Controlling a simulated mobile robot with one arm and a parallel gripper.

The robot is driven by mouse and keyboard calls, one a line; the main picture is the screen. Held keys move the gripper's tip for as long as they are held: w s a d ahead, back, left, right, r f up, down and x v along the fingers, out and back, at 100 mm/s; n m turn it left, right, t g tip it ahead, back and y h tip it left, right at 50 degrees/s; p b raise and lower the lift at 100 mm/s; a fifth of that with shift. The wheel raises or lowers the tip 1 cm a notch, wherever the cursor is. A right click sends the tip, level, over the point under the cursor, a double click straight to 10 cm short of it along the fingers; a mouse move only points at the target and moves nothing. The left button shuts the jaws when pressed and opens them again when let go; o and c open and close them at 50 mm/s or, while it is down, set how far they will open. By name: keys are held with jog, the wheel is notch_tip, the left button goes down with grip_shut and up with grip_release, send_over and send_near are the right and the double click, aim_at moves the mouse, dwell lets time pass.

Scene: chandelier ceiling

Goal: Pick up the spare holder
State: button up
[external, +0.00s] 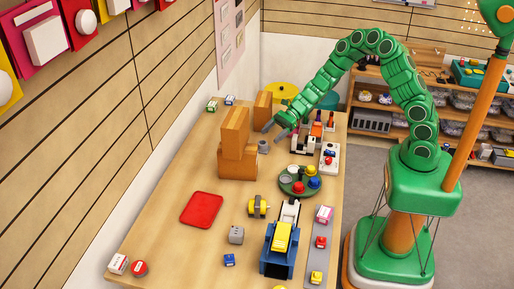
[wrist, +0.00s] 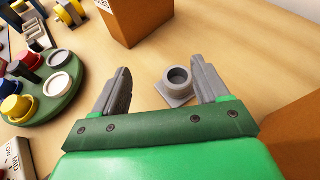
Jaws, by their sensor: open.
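The spare holder appears to be the small grey piece with a round cup on a square base (wrist: 176,84). It stands upright on the wooden table. In the wrist view it lies between the lines of my two fingers, nearer the right finger. My gripper (wrist: 160,72) is open and empty, with grey fingers; whether it is above or level with the holder is hard to tell. In the external view the holder (external: 263,147) is just right of the stacked orange-brown blocks, and my gripper (external: 276,124) is above it, slightly right.
Orange-brown blocks (external: 237,140) stand left of the holder, and another block (external: 262,108) stands behind. A round green tray (external: 288,190) with colored pieces is in front. A white-and-orange toy (external: 305,142) stands to the right. A red mat (external: 201,210) lies at left, with bare table around it.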

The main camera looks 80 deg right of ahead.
aim_at(260, 146)
jog(key=d+f, duration=0.1)
jog(key=d+f+m, duration=0.1)
jog(key=shift+w+f+m+h, duration=0.3)
jog(key=shift+w+f, duration=0.05)
jog(key=shift+f, duration=0.05)
jog(key=shift+t, duration=0.3)
jog(key=shift+x, duration=3.75)
jog(key=shift+f, duration=0.15)
jog(key=c, duration=1)
jog(key=shift+c, duration=0.2)
